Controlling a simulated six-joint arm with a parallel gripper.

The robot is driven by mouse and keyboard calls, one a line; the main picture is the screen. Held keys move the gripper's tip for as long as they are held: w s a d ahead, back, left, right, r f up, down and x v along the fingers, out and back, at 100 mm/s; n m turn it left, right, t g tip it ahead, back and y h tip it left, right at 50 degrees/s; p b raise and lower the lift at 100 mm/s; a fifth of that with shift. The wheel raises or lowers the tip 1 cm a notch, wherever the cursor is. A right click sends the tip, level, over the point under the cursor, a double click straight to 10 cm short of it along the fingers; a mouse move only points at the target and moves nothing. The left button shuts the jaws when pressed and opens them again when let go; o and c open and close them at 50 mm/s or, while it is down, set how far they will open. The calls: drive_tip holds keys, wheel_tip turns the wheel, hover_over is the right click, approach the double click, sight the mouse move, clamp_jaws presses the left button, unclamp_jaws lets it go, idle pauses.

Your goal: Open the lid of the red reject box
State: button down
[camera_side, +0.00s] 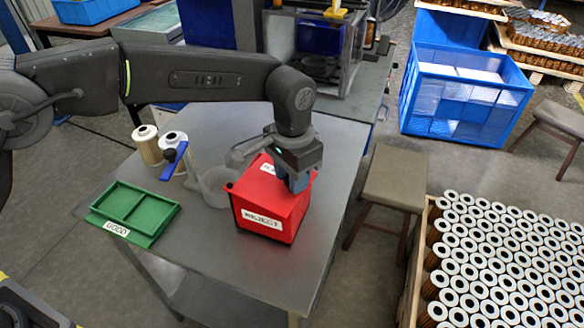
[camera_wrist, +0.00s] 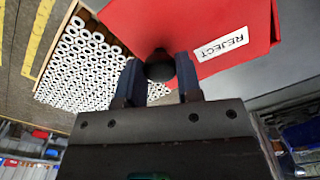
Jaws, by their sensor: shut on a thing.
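The red reject box (camera_side: 262,222) stands on the grey table with a white REJECT label on its front. Its red lid (camera_side: 265,181) lies over the top, with a second white label partly hidden by my wrist. I cannot tell whether the lid is fully seated or slightly raised. My gripper (camera_side: 297,186) points down at the right part of the lid. In the wrist view, my gripper's blue fingers (camera_wrist: 160,80) are shut on a black knob (camera_wrist: 160,66) at the edge of the red lid (camera_wrist: 180,22). A REJECT label (camera_wrist: 222,44) shows beside it.
A green tray marked GOOD (camera_side: 149,207) sits at the table's left. Behind it stand a cream cartridge (camera_side: 147,148) and a white cartridge (camera_side: 170,140) with a blue part. A grey cup-like holder (camera_side: 214,187) is close left of the box. A stool (camera_side: 397,178) stands right of the table.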

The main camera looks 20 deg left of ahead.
sight(283, 213)
drive_tip(key=s+m, duration=0.5)
drive_tip(key=shift+s+d, duration=0.2)
drive_tip(key=shift+s, duration=0.15)
drive_tip(key=s+a+m, duration=0.5)
drive_tip(key=s+m, duration=0.3)
drive_tip(key=m, duration=0.2)
drive_tip(key=shift+a, duration=0.15)
drive_tip(key=shift+s, duration=0.15)
drive_tip(key=c, duration=0.8)
unclamp_jaws()
drive_tip(key=shift+a, duration=0.1)
drive_tip(key=shift+r, duration=0.1)
